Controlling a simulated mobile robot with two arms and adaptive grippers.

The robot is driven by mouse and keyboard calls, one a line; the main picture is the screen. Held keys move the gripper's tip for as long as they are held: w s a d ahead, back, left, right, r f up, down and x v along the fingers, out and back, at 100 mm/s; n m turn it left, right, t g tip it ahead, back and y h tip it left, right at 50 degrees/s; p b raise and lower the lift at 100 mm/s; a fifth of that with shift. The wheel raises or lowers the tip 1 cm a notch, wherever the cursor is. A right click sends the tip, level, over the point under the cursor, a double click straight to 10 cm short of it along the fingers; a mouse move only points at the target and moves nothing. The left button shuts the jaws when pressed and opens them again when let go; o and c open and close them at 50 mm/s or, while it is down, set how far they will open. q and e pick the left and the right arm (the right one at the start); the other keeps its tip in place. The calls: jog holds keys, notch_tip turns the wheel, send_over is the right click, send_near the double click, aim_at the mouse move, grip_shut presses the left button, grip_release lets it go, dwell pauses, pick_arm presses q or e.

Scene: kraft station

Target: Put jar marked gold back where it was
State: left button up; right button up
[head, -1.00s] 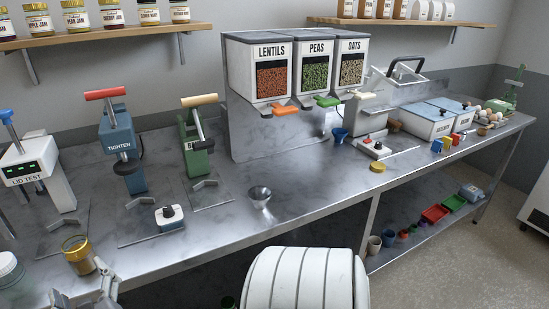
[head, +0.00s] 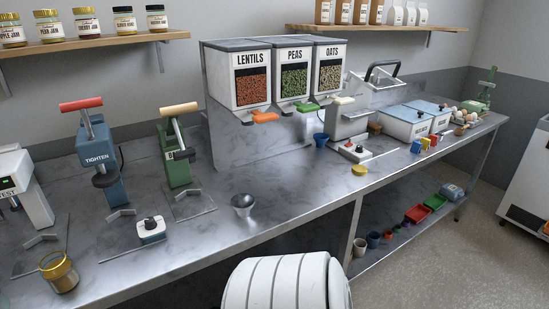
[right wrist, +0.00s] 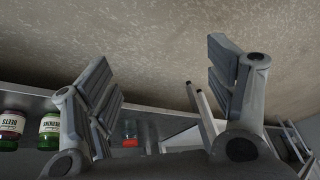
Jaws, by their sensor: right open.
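A glass jar with a gold top and brownish contents (head: 60,273) stands upright on the steel counter (head: 195,248), at the lower left of the head view. It is just in front of the plate at the lid test press. I cannot read any mark on it. My left gripper is not in the head view. My right gripper (right wrist: 165,88) is open and empty in the right wrist view, its fingers wide apart, against a plain speckled surface.
Labelled jam jars (head: 50,27) line the upper left shelf (head: 100,42). Upside-down jars (right wrist: 50,127) show in the right wrist view.

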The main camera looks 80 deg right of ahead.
jog(key=s+d+f+n+g, duration=0.1)
jog(key=s+d+f, duration=0.1)
jog(key=s, duration=0.4)
jog(key=s+d+f+n+g+h, duration=0.1)
jog(key=s+f+n+g, duration=0.1)
jog(key=s, duration=0.5)
jog(key=shift+s+d, duration=0.2)
jog(key=shift+d, duration=0.15)
